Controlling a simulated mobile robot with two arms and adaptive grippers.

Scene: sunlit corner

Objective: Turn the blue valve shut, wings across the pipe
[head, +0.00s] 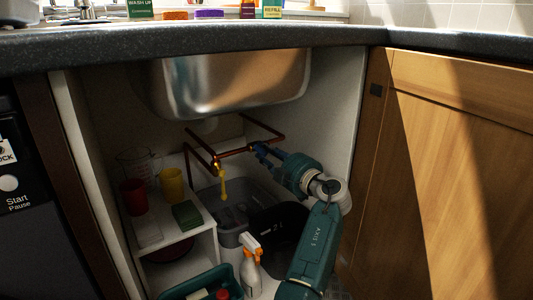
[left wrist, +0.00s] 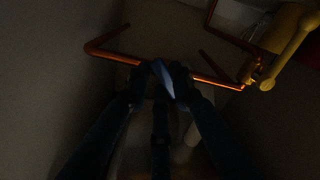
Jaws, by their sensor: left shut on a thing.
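The blue valve (left wrist: 163,80) is between the fingers of my left gripper (left wrist: 160,84) in the left wrist view. Its visible blue part is narrow and slants steeply against the copper pipe (left wrist: 115,53); the exact angle is hard to tell in the dark. The fingers hide its sides. In the head view my left gripper (head: 262,154) reaches in under the sink and is shut at the copper pipe (head: 235,153), covering most of the valve. My right gripper is in neither view.
A yellow valve (head: 223,180) hangs close by to the left, also in the left wrist view (left wrist: 285,42). A steel sink (head: 235,85) is above. A shelf (head: 175,240) with red and yellow cups stands left. A spray bottle (head: 250,268) stands below. A wooden door (head: 455,150) is right.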

